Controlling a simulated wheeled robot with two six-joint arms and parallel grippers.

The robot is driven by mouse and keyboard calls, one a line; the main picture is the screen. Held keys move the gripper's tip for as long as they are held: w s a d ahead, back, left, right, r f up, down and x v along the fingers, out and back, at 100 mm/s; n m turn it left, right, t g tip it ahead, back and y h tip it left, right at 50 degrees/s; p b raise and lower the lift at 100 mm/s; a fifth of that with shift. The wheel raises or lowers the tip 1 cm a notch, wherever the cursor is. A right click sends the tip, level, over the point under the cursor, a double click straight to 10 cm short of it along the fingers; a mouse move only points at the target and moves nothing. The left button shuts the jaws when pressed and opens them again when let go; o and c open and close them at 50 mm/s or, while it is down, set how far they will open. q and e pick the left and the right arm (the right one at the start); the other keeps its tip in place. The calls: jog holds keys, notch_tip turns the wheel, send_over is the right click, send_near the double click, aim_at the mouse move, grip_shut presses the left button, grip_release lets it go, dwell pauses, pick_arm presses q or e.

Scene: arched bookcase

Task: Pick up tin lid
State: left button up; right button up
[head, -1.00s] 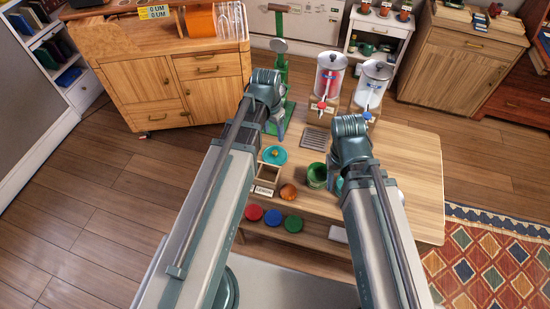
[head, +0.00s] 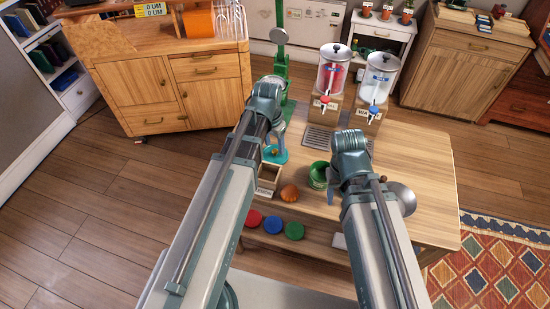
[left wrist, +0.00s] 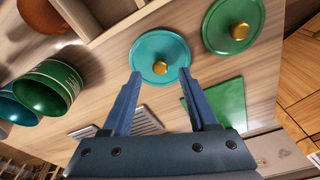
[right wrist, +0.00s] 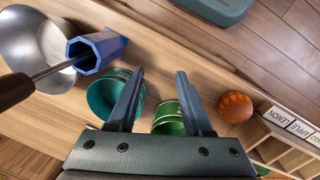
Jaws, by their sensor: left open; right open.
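A round teal tin lid (left wrist: 146,50) with a gold knob lies flat on the wooden table. It also shows in the head view (head: 272,158), partly behind the left arm. A green lid (left wrist: 219,30) with a gold knob lies beside it. My left gripper (left wrist: 161,75) is open, its fingertips at the near edge of the teal lid, one on each side; nothing is held. A green tin (right wrist: 168,118) and a teal tin (right wrist: 103,95) stand open on the table. My right gripper (right wrist: 160,72) is open and empty above these tins.
An orange (head: 289,193) and a labelled divided box (right wrist: 299,130) are near the tins. Two dispensers (head: 331,70) stand at the back. The table's right end is clear.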

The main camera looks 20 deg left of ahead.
aim_at(275, 153)
pick_arm(q)
notch_tip(275, 153, down, 3)
jog(key=shift+w+r+b, duration=0.1)
jog(key=shift+w+b, duration=0.05)
jog(key=shift+b, duration=0.8)
pick_arm(e)
notch_tip(275, 153, down, 3)
jog(key=shift+r, duration=0.1)
jog(key=shift+r, duration=0.1)
pick_arm(q)
grip_shut()
